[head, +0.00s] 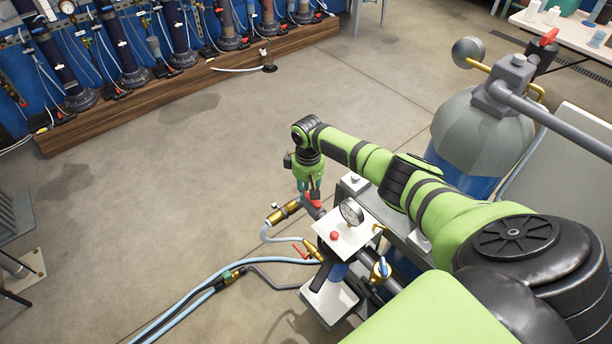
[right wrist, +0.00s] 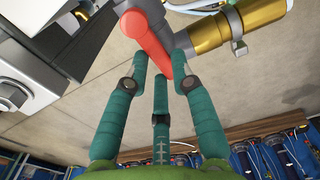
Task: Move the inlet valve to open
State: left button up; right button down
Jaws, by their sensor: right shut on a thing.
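A red valve handle (head: 314,201) is on a grey pipe by the white-topped stand, with a brass fitting (head: 284,212) and a light blue hose at its left. I take it for the inlet valve, though no label is readable. In the right wrist view the handle (right wrist: 148,36) points down between my fingers, at a clear angle to the pipe and brass fitting (right wrist: 225,22). My right gripper (head: 312,190) reaches down onto this handle and is shut on it; the fingers (right wrist: 162,62) hide part of its end. My left gripper is not in view.
A pressure gauge (head: 351,212) and red knob stand on the white plate (head: 345,236), close right of the gripper. Hoses (head: 190,301) run across the floor.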

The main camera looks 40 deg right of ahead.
jog(key=shift+d+m, duration=0.15)
jog(key=shift+m, duration=0.25)
jog(key=c, duration=1)
grip_release()
jog(key=shift+c, duration=0.2)
notch_tip(320, 180, up, 12)
